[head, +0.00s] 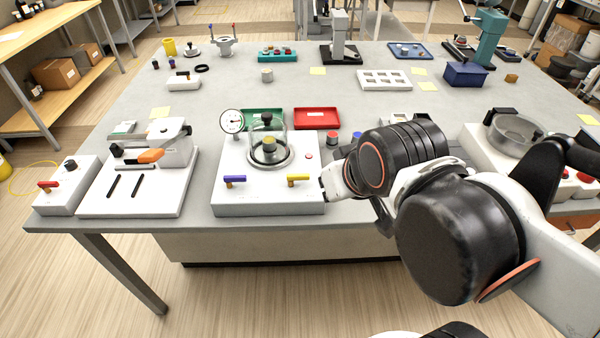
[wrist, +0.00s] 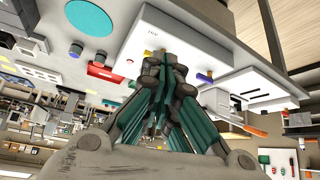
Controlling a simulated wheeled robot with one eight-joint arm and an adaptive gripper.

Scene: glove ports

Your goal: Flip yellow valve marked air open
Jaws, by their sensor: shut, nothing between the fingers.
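The yellow valve (head: 298,178) is on the right front of a white base unit (head: 265,204). Its handle lies roughly left to right in the head view, above a small brass-coloured body. I cannot read its marking. A purple valve (head: 234,180) sits to its left on the same unit, its handle also lying crosswise. My gripper (head: 328,189) is just right of the yellow valve, near the unit's right edge, apart from the handle as far as I can see.
A glass bell jar (head: 268,143) and a pressure gauge (head: 231,121) stand behind the valves. A white device with an orange handle (head: 150,156) stands left. The table's front edge is close.

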